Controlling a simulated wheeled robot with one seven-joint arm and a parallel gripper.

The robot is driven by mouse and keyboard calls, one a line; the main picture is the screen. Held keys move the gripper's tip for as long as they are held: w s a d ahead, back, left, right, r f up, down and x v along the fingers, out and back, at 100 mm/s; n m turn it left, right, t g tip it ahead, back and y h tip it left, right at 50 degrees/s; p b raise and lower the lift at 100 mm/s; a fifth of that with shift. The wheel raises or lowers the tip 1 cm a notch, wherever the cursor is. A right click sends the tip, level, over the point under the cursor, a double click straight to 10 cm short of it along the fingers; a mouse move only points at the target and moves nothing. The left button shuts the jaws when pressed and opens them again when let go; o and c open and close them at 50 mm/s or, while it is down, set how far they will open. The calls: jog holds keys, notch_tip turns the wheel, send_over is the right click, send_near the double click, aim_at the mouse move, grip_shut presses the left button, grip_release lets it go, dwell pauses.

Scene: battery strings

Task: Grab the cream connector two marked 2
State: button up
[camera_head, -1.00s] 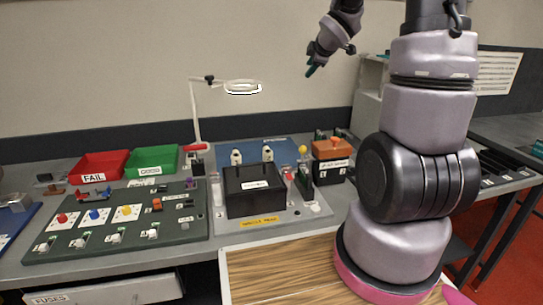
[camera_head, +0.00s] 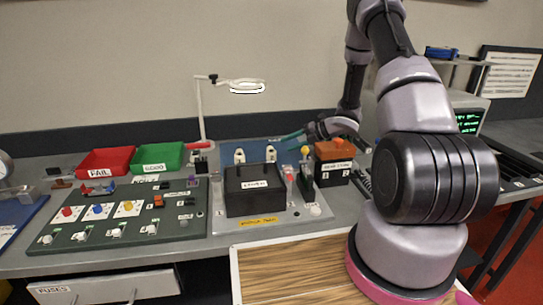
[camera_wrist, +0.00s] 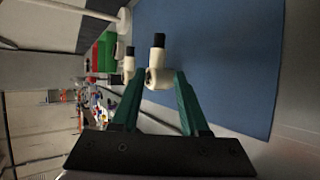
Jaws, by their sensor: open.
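Two cream connectors stand on the blue mat (camera_head: 257,149) at the back of the bench: a left one (camera_head: 240,156) and a right one (camera_head: 271,154). My gripper (camera_head: 288,137) is open, just right of and slightly above the right one in the head view. In the wrist view my gripper (camera_wrist: 158,78) has its teal fingers on either side of the nearer cream connector (camera_wrist: 158,76), which has a dark top. The other cream connector (camera_wrist: 128,66) shows beyond the left finger. I cannot read a number on either, nor tell whether the fingers touch the nearer one.
A black box (camera_head: 254,190) stands in front of the connectors. A yellow-knobbed lever (camera_head: 305,165) and an orange-topped block (camera_head: 334,165) stand to the right, close below my gripper. A lamp (camera_head: 203,115) stands behind left, with red (camera_head: 107,162) and green (camera_head: 158,158) bins beyond.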

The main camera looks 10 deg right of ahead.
aim_at(271, 154)
jog(key=x, duration=0.8)
jog(key=shift+w+r, duration=0.2)
jog(key=shift+w, duration=0.1)
grip_shut()
